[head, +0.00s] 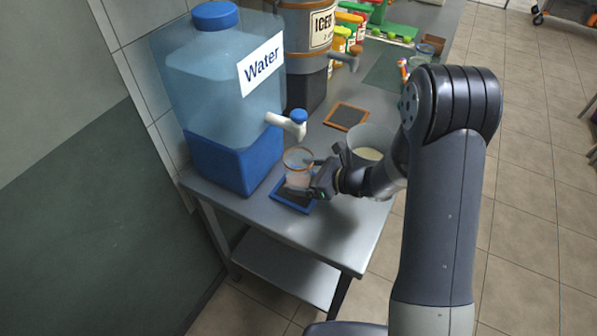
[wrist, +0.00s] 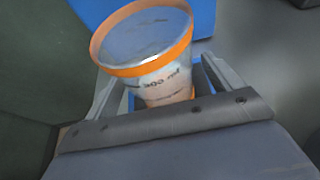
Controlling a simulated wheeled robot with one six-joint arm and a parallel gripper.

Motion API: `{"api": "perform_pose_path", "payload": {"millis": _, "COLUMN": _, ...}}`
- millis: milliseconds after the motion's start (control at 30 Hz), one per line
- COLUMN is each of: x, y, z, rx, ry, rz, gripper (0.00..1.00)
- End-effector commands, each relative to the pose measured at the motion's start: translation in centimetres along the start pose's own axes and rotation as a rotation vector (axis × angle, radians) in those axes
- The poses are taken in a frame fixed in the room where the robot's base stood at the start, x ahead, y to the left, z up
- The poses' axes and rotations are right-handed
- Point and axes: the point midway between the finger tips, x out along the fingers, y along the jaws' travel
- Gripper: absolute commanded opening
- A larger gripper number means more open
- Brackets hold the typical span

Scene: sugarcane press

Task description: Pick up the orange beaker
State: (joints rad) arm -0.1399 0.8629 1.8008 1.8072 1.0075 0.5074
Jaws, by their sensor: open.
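The orange beaker (head: 298,168) is a clear cup with an orange rim, standing on a blue-framed coaster (head: 292,203) below the water dispenser's spout. In the wrist view the beaker (wrist: 150,62) shows its orange band, dark printed marks and a pale pinkish lower part. My gripper (head: 313,178) is open at the beaker's right side, low near the coaster. In the wrist view its fingers (wrist: 160,85) lie on either side of the beaker's lower part. I cannot tell whether they touch it. The beaker's base is hidden behind the gripper body there.
The blue water dispenser (head: 215,100) stands close behind the beaker, its white spout (head: 287,124) above it. A clear container with pale contents (head: 367,153) stands right, partly behind my arm. An orange-framed coaster (head: 346,117) and an iced drink dispenser (head: 306,60) are farther back. The counter's front (head: 340,230) is clear.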

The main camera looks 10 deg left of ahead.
Motion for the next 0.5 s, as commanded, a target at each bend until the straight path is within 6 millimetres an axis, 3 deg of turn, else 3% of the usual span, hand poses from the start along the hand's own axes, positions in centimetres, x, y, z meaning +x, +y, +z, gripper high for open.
{"api": "perform_pose_path", "payload": {"millis": 133, "x": 1.47, "y": -0.03, "z": 0.06, "rx": -0.002, "ry": 0.000, "rz": 0.000, "gripper": 0.87}}
{"api": "perform_pose_path", "payload": {"millis": 367, "x": 1.65, "y": -0.09, "z": 0.02, "rx": -0.002, "ry": -0.001, "rz": -0.002, "gripper": 0.87}}
{"api": "perform_pose_path", "payload": {"millis": 500, "x": 1.63, "y": -0.08, "z": 0.02, "rx": -0.002, "ry": -0.001, "rz": -0.001, "gripper": 0.77}}
